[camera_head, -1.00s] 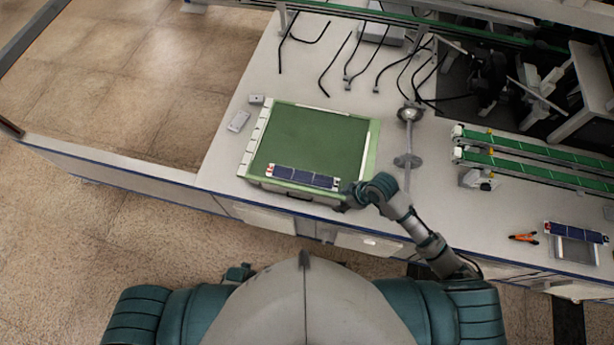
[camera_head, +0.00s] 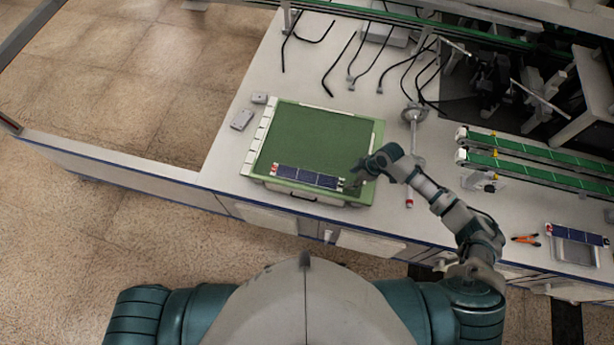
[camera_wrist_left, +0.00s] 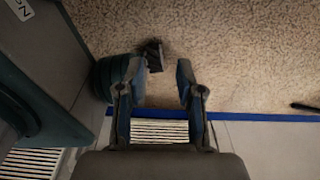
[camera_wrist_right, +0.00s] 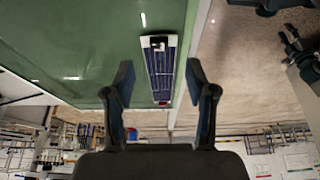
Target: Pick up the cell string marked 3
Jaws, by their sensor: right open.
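A dark blue cell string (camera_head: 308,178) lies along the near edge of the green board (camera_head: 316,137). Its number is too small to read. My right gripper (camera_head: 356,178) is just beyond the string's right end, open and empty. In the right wrist view the string (camera_wrist_right: 161,73) runs lengthwise between and beyond the open fingers (camera_wrist_right: 160,78), apart from them. A second cell string (camera_head: 577,234) lies on a small tray at the far right; no number is legible. My left gripper (camera_wrist_left: 151,75) is open and empty above the floor, seen only in the left wrist view.
White blocks line the board's left edge. Two small grey pieces (camera_head: 242,119) lie left of it. A grey stand (camera_head: 413,115) stands to its right. Green conveyor rails (camera_head: 540,170) and orange-handled pliers (camera_head: 525,239) are at the right. Black cables lie behind the board.

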